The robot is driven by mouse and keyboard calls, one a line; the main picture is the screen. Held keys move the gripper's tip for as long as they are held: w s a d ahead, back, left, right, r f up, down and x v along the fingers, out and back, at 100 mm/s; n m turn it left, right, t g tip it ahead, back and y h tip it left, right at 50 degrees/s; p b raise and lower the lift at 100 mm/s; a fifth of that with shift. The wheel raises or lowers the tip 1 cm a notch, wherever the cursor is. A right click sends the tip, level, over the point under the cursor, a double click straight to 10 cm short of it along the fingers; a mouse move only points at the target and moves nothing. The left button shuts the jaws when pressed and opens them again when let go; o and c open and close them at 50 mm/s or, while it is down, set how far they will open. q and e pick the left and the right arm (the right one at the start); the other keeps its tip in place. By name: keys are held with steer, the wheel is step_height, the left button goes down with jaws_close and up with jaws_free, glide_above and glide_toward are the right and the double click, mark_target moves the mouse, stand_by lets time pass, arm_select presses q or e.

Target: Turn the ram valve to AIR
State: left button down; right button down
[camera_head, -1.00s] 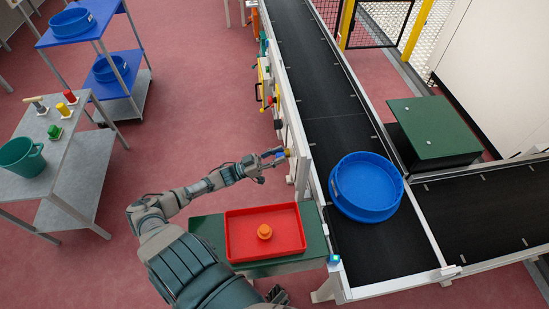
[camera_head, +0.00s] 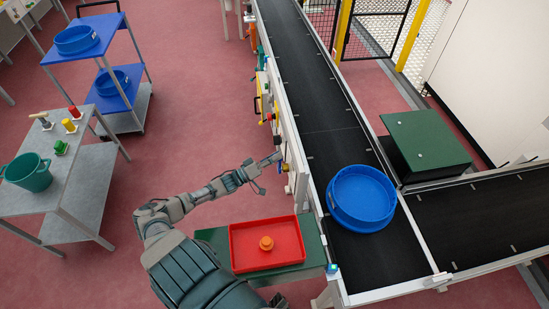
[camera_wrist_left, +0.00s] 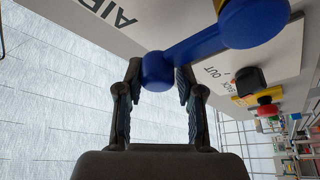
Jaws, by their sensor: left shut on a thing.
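The ram valve's blue lever (camera_wrist_left: 203,44) shows large in the left wrist view. It slants from a round blue hub (camera_wrist_left: 255,20) at upper right to a rounded end between my left gripper's fingers. My left gripper (camera_wrist_left: 160,88) is shut on that end; in the head view it (camera_head: 274,160) is at the near side of the conveyor's panel. The panel bears the word AIR (camera_wrist_left: 113,10), upside down and partly cut off, left of the lever. A label with OUT (camera_wrist_left: 212,72) is below the lever. A dark gripper part (camera_head: 279,299), perhaps my right gripper, shows at the bottom edge.
A red tray (camera_head: 239,262) with an orange piece (camera_head: 266,243) stands on a green table below my left arm. A blue tub (camera_head: 361,198) is on the conveyor (camera_head: 325,120). A black knob (camera_wrist_left: 250,80) and red button (camera_wrist_left: 268,108) are near the lever.

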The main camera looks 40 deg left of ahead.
arm_select(q)
steer(key=shift+f, duration=0.35)
steer(key=c, duration=1)
jaws_free()
steer(key=shift+d, duration=0.1)
steer(key=shift+o, duration=0.9)
steer(key=shift+w+r, duration=0.1)
steer(key=shift+w, duration=0.05)
steer(key=shift+s+a, duration=0.2)
steer(key=shift+s, duration=0.05)
steer(key=v, duration=1.1)
steer(key=shift+s, duration=0.2)
